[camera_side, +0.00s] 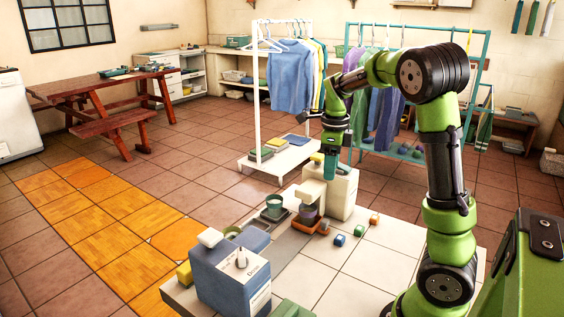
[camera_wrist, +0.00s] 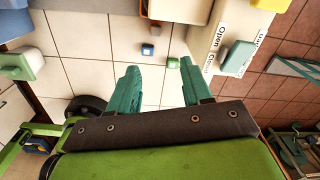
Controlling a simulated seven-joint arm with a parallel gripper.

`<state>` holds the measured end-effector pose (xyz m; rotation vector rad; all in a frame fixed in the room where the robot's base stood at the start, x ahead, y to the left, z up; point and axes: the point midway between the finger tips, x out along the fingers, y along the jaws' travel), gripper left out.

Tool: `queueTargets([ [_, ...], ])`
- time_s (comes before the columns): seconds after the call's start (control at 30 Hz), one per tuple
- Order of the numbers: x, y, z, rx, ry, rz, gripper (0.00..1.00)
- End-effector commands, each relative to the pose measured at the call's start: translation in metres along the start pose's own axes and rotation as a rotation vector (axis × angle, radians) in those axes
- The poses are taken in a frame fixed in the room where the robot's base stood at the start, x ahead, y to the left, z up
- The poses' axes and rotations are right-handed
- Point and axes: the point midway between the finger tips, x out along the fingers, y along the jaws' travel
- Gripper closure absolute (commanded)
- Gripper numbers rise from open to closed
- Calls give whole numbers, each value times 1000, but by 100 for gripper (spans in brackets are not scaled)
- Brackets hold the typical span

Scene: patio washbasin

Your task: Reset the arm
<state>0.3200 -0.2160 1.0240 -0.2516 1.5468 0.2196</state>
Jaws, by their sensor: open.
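My gripper (camera_side: 329,172) hangs from my green arm with its teal fingers pointing down, near the top of a cream box-like unit (camera_side: 343,194). In the wrist view my gripper (camera_wrist: 157,64) has its two teal fingers spread apart with nothing between them.
A blue-grey box (camera_side: 232,277) stands at the front. Clothes racks (camera_side: 254,85) stand behind.

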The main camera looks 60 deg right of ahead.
Motion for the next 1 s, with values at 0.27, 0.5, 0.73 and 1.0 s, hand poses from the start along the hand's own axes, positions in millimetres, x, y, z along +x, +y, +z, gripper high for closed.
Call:
queueTargets([
  [0.27, -1, 81, 22, -1014, -198, -64, 51],
  [0.5, -30, 188, 22, -1957, -330, -403, 51],
  [0.73, -44, 250, 0, -2358, -282, -707, 51],
  [1.0, -56, 262, -7, -2375, -271, -794, 51],
])
